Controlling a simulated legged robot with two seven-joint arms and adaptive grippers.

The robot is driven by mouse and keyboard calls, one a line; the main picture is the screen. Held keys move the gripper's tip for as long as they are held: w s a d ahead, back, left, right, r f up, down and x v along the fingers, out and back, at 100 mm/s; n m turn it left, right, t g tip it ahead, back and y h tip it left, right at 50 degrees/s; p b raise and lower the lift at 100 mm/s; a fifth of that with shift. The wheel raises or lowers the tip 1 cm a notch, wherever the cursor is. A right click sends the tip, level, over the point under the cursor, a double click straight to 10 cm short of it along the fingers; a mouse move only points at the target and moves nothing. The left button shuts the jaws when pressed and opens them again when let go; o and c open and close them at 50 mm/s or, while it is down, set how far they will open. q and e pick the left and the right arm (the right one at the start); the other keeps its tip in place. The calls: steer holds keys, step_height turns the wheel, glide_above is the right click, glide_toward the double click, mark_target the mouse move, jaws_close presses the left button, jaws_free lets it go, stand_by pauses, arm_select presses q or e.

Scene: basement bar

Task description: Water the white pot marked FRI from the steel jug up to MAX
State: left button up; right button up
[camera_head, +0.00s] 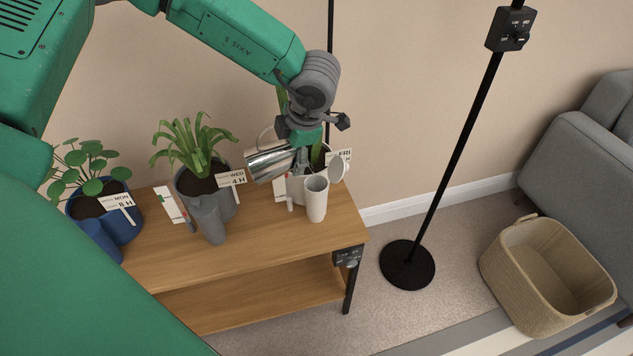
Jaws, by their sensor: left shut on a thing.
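The steel jug (268,163) is held tilted, almost on its side, above the right part of the wooden bench. My left gripper (302,148) is shut on it, at the jug's right side. The white pot (296,190) stands at the bench's right end, partly hidden behind the jug and gripper. Its FRI label (343,155) shows at the right of the gripper. I see no water stream, and the MAX mark cannot be read. My right gripper is out of view.
A grey pot (209,212) marked WED and a blue pot (118,226) marked MON stand left on the bench (270,238). A black stand (408,264) and a woven basket (530,290) are on the floor at right, near a grey sofa (585,165).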

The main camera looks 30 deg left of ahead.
mark_target(285, 143)
arm_select(q)
steer(key=shift+s+a+b, duration=0.15)
steer(key=shift+s+b, duration=0.05)
steer(key=shift+b, duration=0.55)
steer(key=shift+s+a+r+t+h+p, duration=0.1)
steer(key=shift+s+r+t+h+p, duration=0.25)
steer(key=shift+r+t+h, duration=0.25)
steer(key=shift+r+n+t+h, duration=0.3)
steer(key=shift+r+t+h, duration=0.1)
steer(key=shift+r+t, duration=0.15)
steer(key=shift+s+r+t, duration=0.15)
steer(key=shift+r+t, duration=0.05)
steer(key=shift+t, duration=0.25)
steer(key=shift+s+a+h, duration=0.1)
steer(key=shift+h, duration=0.2)
steer(key=shift+a, duration=0.1)
steer(key=shift+r+t+h, duration=0.1)
steer(key=shift+t+h, duration=0.2)
steer(key=shift+t, duration=0.1)
steer(key=shift+d+r, duration=0.2)
